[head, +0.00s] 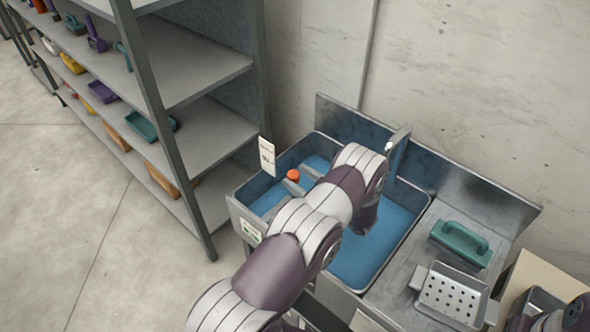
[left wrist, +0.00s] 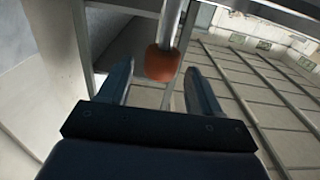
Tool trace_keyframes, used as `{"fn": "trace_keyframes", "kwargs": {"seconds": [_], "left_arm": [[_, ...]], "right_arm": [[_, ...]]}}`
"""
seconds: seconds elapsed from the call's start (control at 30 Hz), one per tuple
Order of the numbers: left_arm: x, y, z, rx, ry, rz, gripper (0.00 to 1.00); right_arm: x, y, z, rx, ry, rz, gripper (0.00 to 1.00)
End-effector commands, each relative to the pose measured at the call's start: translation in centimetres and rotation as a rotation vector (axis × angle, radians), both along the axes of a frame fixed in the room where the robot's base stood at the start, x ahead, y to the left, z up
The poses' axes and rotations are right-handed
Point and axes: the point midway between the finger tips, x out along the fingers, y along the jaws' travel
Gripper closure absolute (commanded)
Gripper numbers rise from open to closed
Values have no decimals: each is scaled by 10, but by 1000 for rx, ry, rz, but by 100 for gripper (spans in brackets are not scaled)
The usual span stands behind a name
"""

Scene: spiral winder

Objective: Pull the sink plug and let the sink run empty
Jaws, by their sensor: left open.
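The sink (head: 412,238) holds blue water (head: 378,250) and stands against the wall. An orange knob (head: 293,175), which looks like the plug's handle, shows above the sink's left part. In the left wrist view the orange knob (left wrist: 162,63) sits on a grey rod, between and just ahead of my left gripper's fingertips (left wrist: 160,80). My left gripper is open, one finger on each side of the knob, with gaps visible. In the head view my left arm crosses over the sink and hides part of it. The plug's lower end is hidden. My right gripper is not visible.
A faucet (head: 397,141) rises at the sink's back edge. A teal-handled tool (head: 461,243) and a perforated metal piece (head: 452,294) lie on the drainboard to the right. A shelf rack (head: 190,70) with several tools stands at left. A white tag (head: 267,157) shows by the sink's left edge.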

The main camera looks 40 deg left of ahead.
Motion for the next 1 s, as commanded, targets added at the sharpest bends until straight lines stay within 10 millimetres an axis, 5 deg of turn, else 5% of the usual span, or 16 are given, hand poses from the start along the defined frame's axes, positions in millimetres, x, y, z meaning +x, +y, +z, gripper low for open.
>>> {"fn": "trace_keyframes", "kwargs": {"seconds": [0.2,0.47,0.67,0.77,1.0], "left_arm": [[2,24,1,0,0,0,36],[2,25,0,0,0,-1,36],[2,25,0,0,0,-1,100],[2,25,2,0,0,-1,100],[3,25,43,0,-1,-2,100]], "right_arm": [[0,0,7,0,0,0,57],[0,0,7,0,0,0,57],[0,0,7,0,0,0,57],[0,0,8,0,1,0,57],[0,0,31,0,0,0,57]]}}
